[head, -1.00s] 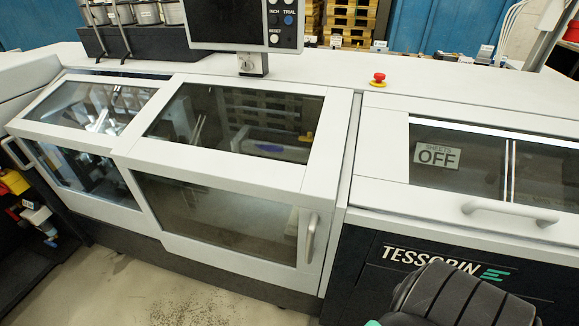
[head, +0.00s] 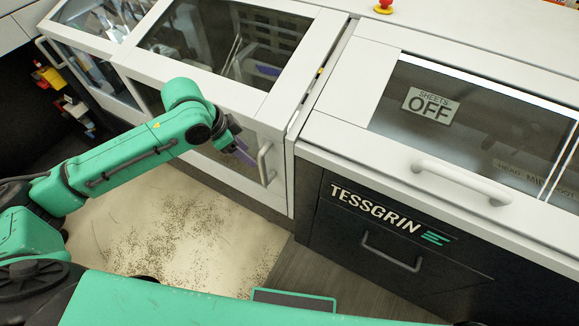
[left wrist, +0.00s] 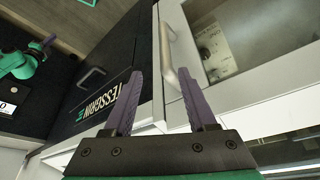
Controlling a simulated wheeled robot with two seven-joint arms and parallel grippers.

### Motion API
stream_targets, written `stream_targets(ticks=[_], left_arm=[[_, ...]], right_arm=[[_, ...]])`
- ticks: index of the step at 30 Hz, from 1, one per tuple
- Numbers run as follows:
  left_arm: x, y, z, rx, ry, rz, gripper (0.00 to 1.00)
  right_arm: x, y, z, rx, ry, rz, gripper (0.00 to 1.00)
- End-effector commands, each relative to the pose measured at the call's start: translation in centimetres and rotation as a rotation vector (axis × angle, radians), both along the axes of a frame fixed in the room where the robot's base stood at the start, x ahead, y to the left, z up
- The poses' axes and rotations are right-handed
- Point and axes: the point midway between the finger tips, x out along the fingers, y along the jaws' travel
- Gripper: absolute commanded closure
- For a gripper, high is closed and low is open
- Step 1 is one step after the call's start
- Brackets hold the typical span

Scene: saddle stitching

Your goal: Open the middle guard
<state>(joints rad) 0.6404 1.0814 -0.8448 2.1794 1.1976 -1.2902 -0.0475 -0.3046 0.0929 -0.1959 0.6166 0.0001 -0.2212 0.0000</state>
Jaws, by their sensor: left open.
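The middle guard (head: 185,50) is a white-framed cover with dark windows, and it is closed. Its grey vertical handle (head: 265,163) sits at the right edge of its front face. My left gripper (head: 246,157) is open, its purple fingers just left of the handle in the head view. In the left wrist view, the handle (left wrist: 168,50) shows between the two spread fingers (left wrist: 161,74), seemingly beyond their tips, with no visible contact. My right gripper (left wrist: 46,43) shows small at the left of the left wrist view; its jaws are too small to judge.
The right guard (head: 345,88) with a horizontal handle (head: 462,183) and an OFF sign is closed, above a dark TESSGRIN panel (head: 330,235). The left guard (head: 75,65) is closed. A red button (head: 384,5) stands on top. Open floor (head: 190,235) lies in front.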

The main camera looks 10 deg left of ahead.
Motion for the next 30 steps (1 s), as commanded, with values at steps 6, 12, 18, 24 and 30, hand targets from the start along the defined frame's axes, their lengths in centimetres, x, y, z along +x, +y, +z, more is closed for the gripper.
stream_targets(ticks=[6, 12, 18, 24, 30], left_arm=[[1.2, -1.8, -5.0, -0.004, 0.002, 0.001, 0.43], [2.3, -3.4, -9.7, -0.003, -0.001, 0.001, 0.43], [2.9, -4.1, -12.1, -0.002, -0.003, 0.002, 0.43], [3.0, -4.1, -12.3, -0.002, -0.004, 0.002, 0.43], [3.0, -4.1, -12.3, -0.002, -0.004, 0.002, 1.00]], right_arm=[[0.7, 2.0, 0.6, 0.028, -0.012, 0.000, 1.00], [0.8, 1.8, 1.1, 0.026, -0.014, 0.003, 1.00], [0.7, 0.4, 1.3, 0.007, -0.012, 0.001, 1.00], [0.6, 0.4, 1.2, 0.006, -0.011, -0.001, 1.00], [0.6, 0.9, 1.2, 0.013, -0.010, -0.002, 1.00]])
